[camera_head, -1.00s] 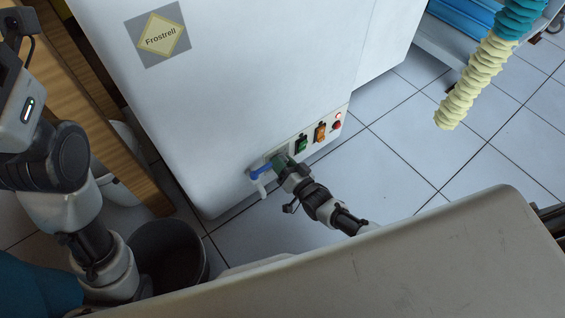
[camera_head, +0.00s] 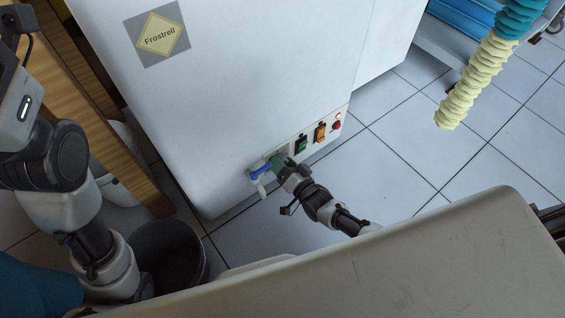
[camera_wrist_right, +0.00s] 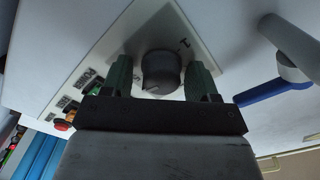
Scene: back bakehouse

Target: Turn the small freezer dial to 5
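The small freezer dial (camera_wrist_right: 161,72) is a dark round knob on a pale plate, seen in the right wrist view. A light mark shows on its lower left edge. A "1" is readable at its upper right and what looks like a "5" at its left. My right gripper (camera_wrist_right: 162,78) is open, with its green fingers on either side of the dial. A gap shows at the left finger; contact at the right finger is unclear. In the head view, my right gripper (camera_head: 284,163) hides the dial on the white freezer (camera_head: 250,90). My left gripper's fingers are out of view.
A blue-handled tap (camera_head: 261,172) sits close beside my right gripper. A green switch (camera_head: 301,144), an orange switch (camera_head: 320,133) and a red light (camera_head: 337,122) line the panel. A dark bin (camera_head: 170,255) stands at lower left.

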